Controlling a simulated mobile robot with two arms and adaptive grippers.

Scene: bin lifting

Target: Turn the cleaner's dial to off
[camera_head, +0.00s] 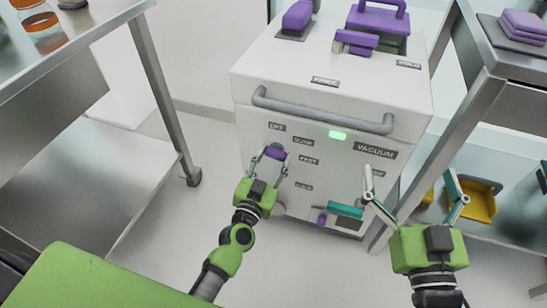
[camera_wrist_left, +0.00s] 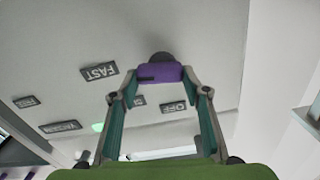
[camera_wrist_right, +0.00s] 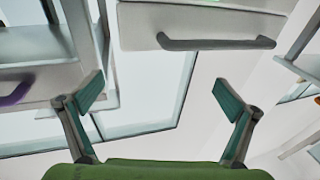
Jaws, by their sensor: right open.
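The cleaner (camera_head: 330,70) is a white box with a grey bar handle and a green light. Its purple dial (camera_head: 274,152) is on the front panel, with the OFF label (camera_head: 277,127) just above it and SLOW and FAST labels to its right. In the left wrist view the dial (camera_wrist_left: 160,73) has a dark mark at its left end, on the FAST label's (camera_wrist_left: 100,72) side. My left gripper (camera_head: 271,158) has its fingertips at both ends of the dial, closed on it. My right gripper (camera_head: 415,183) is open and empty, in front of the cleaner's lower right.
A steel table (camera_head: 75,60) stands at the left and another steel table (camera_head: 500,75) at the right. A teal handle (camera_head: 345,210) and a small purple knob (camera_head: 321,220) are low on the cleaner. A yellow bin (camera_head: 480,203) lies beyond my right gripper.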

